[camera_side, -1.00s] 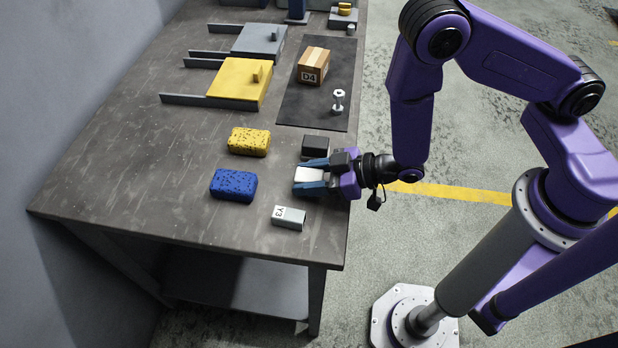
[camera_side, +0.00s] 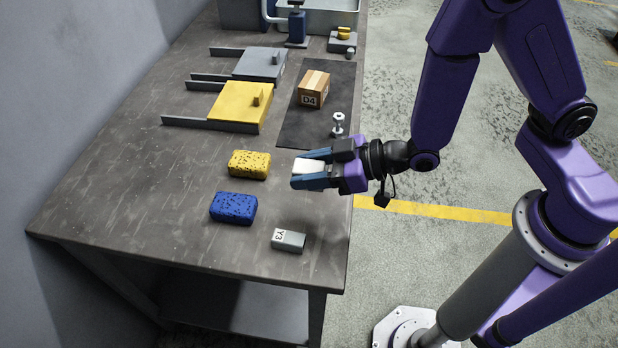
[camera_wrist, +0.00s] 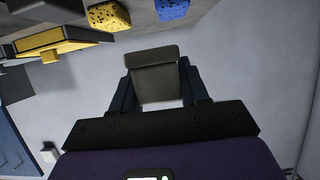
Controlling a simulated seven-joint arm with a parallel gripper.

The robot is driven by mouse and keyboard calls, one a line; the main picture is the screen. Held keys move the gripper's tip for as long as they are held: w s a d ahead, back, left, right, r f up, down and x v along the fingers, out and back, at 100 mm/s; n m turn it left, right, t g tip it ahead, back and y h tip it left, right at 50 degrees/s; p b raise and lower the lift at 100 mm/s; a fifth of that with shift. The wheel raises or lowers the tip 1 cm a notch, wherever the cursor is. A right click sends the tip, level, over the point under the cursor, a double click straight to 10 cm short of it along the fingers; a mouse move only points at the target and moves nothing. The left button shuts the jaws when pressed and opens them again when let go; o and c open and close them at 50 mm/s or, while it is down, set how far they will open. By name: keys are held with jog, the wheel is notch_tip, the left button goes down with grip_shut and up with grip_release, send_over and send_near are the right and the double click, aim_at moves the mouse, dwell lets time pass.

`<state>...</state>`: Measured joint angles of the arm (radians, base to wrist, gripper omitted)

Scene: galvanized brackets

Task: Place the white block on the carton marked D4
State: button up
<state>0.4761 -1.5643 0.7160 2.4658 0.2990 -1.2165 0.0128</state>
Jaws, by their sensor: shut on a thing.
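The white block (camera_side: 308,167) is held between the blue fingers of my gripper (camera_side: 310,174), near the table's right edge. In the wrist view the block (camera_wrist: 157,82) looks grey in shade, with a finger on each side. The gripper reaches in level from the right and appears raised above the table. The brown carton marked D4 (camera_side: 312,88) stands upright on a dark mat (camera_side: 292,132), farther back than my gripper. Its top looks clear.
A bolt-like metal piece (camera_side: 338,125) stands on the mat between my gripper and the carton. Yellow sponge (camera_side: 249,165), blue sponge (camera_side: 233,208) and grey Y3 block (camera_side: 289,241) lie nearby. Yellow (camera_side: 236,103) and grey (camera_side: 260,65) slabs sit left of the mat.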

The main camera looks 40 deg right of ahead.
jog(key=shift+w+d+r, duration=0.1)
jog(key=shift+r, duration=0.2)
jog(key=w+d+r+m+t+h, duration=0.2)
jog(key=w+d+r, duration=0.3)
jog(key=w+d, duration=0.5)
jog(key=w+d+r+m+t+h, duration=0.15)
jog(key=w+d+r, duration=0.4)
jog(key=d, duration=0.85)
jog(key=m+h, duration=0.1)
send_over(315, 80)
jog(key=shift+g, duration=0.25)
jog(key=f, duration=1)
jog(key=shift+s, duration=0.25)
jog(key=shift+w+f, duration=0.35)
jog(key=shift+f, duration=1.55)
jog(key=shift+f, duration=0.1)
jog(key=o, duration=1.1)
jog(key=shift+c, duration=0.2)
